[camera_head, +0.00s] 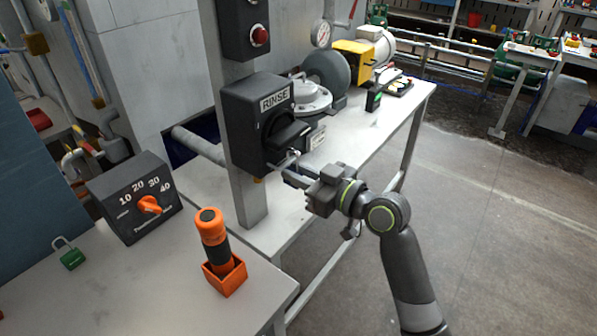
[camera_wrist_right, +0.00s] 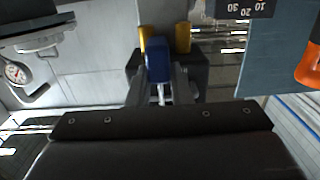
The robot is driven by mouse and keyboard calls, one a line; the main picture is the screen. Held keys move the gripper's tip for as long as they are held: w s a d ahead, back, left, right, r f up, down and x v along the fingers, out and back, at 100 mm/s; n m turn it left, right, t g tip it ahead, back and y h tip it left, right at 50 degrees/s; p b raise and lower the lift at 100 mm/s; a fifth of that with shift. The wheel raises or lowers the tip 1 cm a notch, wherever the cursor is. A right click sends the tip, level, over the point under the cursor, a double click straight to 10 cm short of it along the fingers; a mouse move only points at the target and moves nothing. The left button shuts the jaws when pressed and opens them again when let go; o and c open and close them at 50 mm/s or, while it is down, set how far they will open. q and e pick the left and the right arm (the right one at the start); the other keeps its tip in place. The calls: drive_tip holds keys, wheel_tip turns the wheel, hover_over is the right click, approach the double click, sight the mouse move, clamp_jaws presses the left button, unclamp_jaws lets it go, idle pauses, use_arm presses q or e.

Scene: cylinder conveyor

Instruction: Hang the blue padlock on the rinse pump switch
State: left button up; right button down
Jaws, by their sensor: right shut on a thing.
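The rinse switch (camera_head: 262,125) is a dark box labelled RINSE with a black handle, fixed to a grey post. My right gripper (camera_head: 291,176) is just in front of its lower right part. In the right wrist view the gripper (camera_wrist_right: 160,88) is shut on the blue padlock (camera_wrist_right: 158,62). The padlock's body shows between the fingers, close to a dark box with yellow parts. In the head view the blue body is hidden, and I cannot tell whether the shackle touches the switch. My left gripper is not in view.
A green padlock (camera_head: 72,257) lies on the near bench (camera_head: 130,290). An orange flashlight (camera_head: 211,236) stands in an orange holder, beside a dial box (camera_head: 134,197). Another dark box with a red button (camera_head: 260,36) is above the switch. Open floor lies to the right.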

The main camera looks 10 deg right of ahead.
drive_tip(key=shift+f, duration=0.35)
drive_tip(key=c, duration=1.2)
unclamp_jaws()
drive_tip(key=shift+c, duration=0.2)
drive_tip(key=shift+s, duration=0.1)
drive_tip(key=b+v, duration=0.1)
drive_tip(key=v, duration=1.6)
drive_tip(key=shift+b, duration=0.3)
drive_tip(key=shift+s+d, duration=0.1)
